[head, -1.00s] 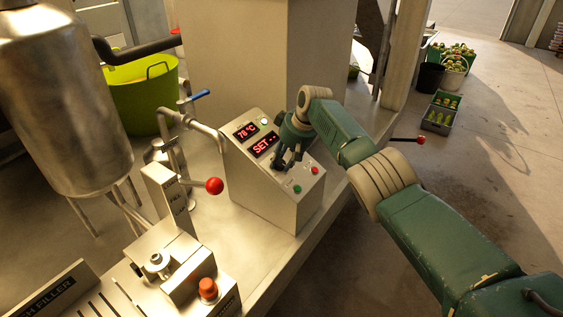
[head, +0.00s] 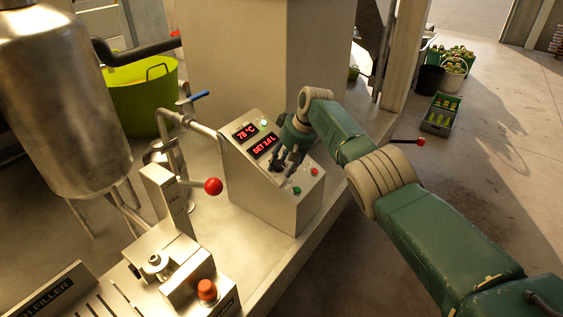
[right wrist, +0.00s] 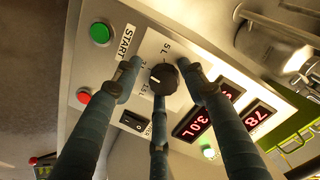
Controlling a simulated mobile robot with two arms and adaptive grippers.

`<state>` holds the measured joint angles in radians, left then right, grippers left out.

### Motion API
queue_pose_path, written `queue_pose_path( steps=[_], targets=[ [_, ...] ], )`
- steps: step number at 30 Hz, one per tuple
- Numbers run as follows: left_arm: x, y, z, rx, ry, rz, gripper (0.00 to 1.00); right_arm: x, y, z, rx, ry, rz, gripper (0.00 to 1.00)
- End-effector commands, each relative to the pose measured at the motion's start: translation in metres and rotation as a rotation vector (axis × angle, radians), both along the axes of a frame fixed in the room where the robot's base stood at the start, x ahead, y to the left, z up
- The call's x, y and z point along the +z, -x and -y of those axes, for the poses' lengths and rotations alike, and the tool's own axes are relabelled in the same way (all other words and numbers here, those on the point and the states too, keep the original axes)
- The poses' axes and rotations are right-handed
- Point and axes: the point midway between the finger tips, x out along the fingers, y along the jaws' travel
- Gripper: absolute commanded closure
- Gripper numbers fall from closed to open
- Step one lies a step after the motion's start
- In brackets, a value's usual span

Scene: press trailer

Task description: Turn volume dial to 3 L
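The volume dial is a round black knob (right wrist: 163,78) on the sloped face of a steel control box (head: 262,197). Its white mark points toward the left in the right wrist view. The lower red display (head: 264,146) reads SET 3.0 L; in the right wrist view its end (right wrist: 192,126) shows 3.0L. My right gripper (head: 285,165) is at the dial. In the right wrist view its fingers (right wrist: 162,75) stand around the knob, spread, with small gaps beside it. Some scale labels are hidden by the fingers. My left gripper is not in view.
The box also carries a green START button (right wrist: 100,33), a red button (right wrist: 83,96) and a black rocker switch (right wrist: 134,122), close to the fingers. The upper display (head: 246,131) reads 78 °C. A red-knobbed lever (head: 213,187) and a steel filler stand left of the box.

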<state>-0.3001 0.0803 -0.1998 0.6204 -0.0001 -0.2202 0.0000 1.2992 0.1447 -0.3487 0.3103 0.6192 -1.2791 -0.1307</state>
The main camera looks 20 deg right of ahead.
Motion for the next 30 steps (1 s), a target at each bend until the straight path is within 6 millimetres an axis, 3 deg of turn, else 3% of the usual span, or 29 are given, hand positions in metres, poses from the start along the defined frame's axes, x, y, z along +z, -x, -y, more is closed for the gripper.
queue_pose_path(
  steps=[11,17,21,30],
  targets=[
    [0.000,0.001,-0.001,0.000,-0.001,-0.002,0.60,0.004,-0.001,-0.001,0.002,-0.001,0.005,0.51],
    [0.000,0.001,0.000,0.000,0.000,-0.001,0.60,0.016,0.001,0.002,0.003,-0.003,0.010,0.51],
    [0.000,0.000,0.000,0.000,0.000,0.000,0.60,0.031,0.008,0.007,0.002,-0.001,0.010,0.51],
    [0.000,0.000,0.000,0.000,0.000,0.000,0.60,0.087,0.028,0.021,0.001,0.000,0.006,0.51]
  ],
)
